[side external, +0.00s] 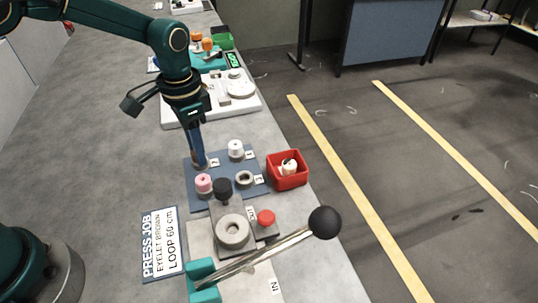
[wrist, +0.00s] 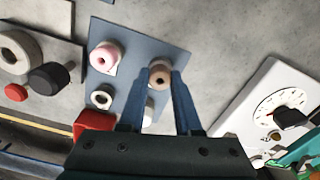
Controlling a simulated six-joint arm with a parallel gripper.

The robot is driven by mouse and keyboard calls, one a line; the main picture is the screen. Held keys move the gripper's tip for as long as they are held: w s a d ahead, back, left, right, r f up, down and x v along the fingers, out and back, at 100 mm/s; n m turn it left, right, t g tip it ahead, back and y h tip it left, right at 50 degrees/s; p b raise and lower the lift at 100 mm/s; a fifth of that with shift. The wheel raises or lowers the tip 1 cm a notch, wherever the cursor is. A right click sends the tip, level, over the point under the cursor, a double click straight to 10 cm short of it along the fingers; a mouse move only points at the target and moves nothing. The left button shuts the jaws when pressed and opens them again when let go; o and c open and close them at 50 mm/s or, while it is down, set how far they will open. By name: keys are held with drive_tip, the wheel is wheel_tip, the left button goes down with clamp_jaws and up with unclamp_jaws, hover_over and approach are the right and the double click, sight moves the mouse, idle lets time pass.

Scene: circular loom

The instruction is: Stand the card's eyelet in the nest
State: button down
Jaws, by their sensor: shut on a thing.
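The card (side external: 160,243) reads PRESS JOB, EYELET BROWN, LOOP 60 cm. The brown eyelet (wrist: 159,76) is between my fingertips in the wrist view. My gripper (wrist: 160,73) is shut on it. In the side view my gripper (side external: 199,164) is low at the far left of the blue mat (side external: 218,159) and hides the eyelet. I cannot tell whether the eyelet touches the mat. The round grey ring on the press (side external: 233,231), which looks like the nest, has an open centre; it also shows at the left of the wrist view (wrist: 17,54).
A pink eyelet (side external: 204,183), a white one (side external: 235,148) and a grey one (side external: 244,178) stand on the mat. A black knob (side external: 223,188), a red button (side external: 266,217) and a black-balled lever (side external: 324,222) are by the press. A red bin (side external: 287,177) stands right.

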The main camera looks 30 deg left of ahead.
drive_tip(key=shift+r, duration=0.55)
drive_tip(key=shift+r, duration=1.15)
drive_tip(key=shift+s, duration=0.1)
drive_tip(key=shift+s+r, duration=0.1)
drive_tip(key=shift+s, duration=0.1)
drive_tip(key=s+d+r+m, duration=0.3)
drive_tip(key=s+d+r, duration=0.15)
drive_tip(key=d, duration=0.25)
drive_tip(key=s+d+r+m, duration=0.3)
drive_tip(key=s+d+r, duration=0.15)
drive_tip(key=d, duration=0.25)
drive_tip(key=shift+s+d+f, duration=0.15)
drive_tip(key=shift+f, duration=1.15)
drive_tip(key=shift+s+d+f, duration=0.15)
drive_tip(key=shift+s+f, duration=0.05)
drive_tip(key=shift+f, duration=1.05)
drive_tip(key=shift+s+d+f, duration=0.15)
drive_tip(key=shift+f, duration=1.15)
drive_tip(key=shift+f, duration=0.4)
